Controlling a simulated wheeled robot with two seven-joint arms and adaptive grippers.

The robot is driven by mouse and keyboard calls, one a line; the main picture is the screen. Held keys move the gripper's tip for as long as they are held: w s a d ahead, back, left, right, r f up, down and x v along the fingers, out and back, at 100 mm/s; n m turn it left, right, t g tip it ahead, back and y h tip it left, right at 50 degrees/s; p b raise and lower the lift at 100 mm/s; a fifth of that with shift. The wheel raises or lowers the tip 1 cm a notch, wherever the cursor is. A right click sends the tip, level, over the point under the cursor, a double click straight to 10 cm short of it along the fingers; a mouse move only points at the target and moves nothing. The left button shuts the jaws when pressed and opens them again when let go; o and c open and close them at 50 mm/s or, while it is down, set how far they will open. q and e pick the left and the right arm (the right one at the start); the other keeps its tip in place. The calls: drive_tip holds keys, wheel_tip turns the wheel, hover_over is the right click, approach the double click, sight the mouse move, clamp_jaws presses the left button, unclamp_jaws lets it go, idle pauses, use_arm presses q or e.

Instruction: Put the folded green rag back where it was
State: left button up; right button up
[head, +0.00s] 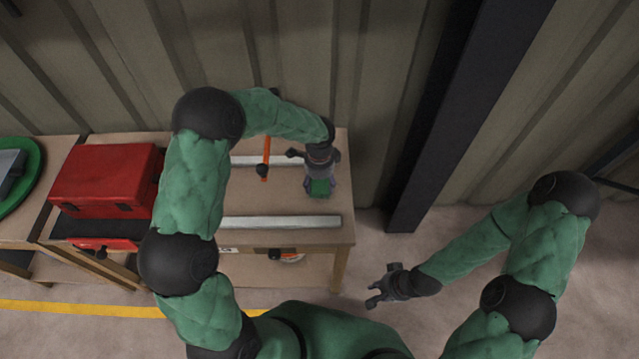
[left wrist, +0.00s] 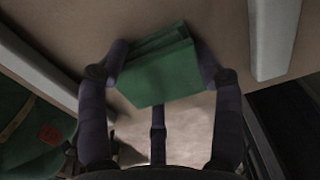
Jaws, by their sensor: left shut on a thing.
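The folded green rag (head: 320,187) is at my left gripper (head: 319,181) over the right part of the wooden workbench (head: 285,236). In the left wrist view the green rag (left wrist: 158,72) sits between the fingers of my left gripper (left wrist: 158,78), which is shut on it. I cannot tell whether the rag touches the bench top. My right gripper (head: 380,294) is empty, with its fingers apart, over the floor to the right of the bench.
Two pale bars lie on the bench, a front one (head: 281,222) and a back one (head: 245,160). An orange-handled tool (head: 266,154) lies across the back bar. A red toolbox (head: 106,181) stands at the left. A dark post (head: 440,130) rises right of the bench.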

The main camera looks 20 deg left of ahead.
sight(320, 183)
use_arm(q)
drive_tip(key=shift+r, duration=0.1)
drive_tip(key=o, duration=1.1)
wheel_tip(320, 183, up, 12)
drive_tip(key=p, duration=0.5)
drive_tip(key=shift+r, duration=0.15)
